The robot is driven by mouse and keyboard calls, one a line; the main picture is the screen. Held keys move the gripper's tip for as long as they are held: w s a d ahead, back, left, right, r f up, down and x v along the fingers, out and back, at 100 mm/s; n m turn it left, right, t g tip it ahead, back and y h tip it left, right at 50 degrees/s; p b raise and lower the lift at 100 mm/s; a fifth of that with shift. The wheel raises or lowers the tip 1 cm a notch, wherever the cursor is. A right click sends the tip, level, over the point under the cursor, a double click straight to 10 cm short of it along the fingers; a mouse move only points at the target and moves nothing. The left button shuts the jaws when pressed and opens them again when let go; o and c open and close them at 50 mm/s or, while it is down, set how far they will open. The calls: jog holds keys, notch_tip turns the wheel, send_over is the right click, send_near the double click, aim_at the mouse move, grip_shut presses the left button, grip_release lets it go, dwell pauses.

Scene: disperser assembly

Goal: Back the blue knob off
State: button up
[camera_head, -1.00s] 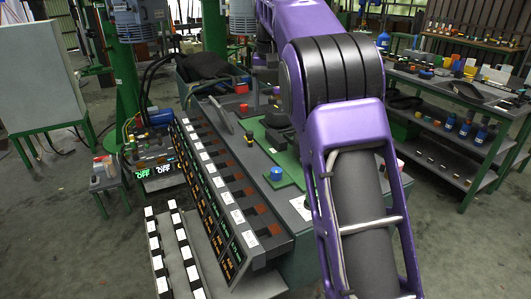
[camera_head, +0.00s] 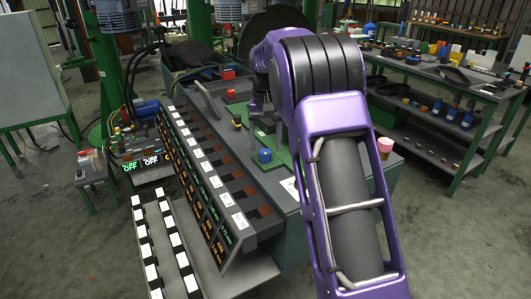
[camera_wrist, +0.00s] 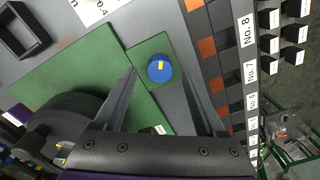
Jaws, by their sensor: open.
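The blue knob (camera_wrist: 160,68) has a small yellow mark on top and sits on a green plate (camera_wrist: 60,80) on the grey bench top. In the head view the knob (camera_head: 265,155) stands near the bench's middle, just left of my arm. In the wrist view my gripper (camera_wrist: 157,80) is open, with one dark finger on each side of the knob in the picture. Nothing is seen between the fingers and the knob, and I cannot tell how high the fingertips are above it.
A row of numbered slots with brown pads (camera_wrist: 208,48) runs beside the green plate. A dark round part (camera_wrist: 55,120) is close to the gripper's left in the wrist view. A red button (camera_head: 228,74) stands farther back. A pink cup (camera_head: 384,148) is at the right.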

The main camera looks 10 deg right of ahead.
jog(key=shift+f, duration=1.3)
grip_shut()
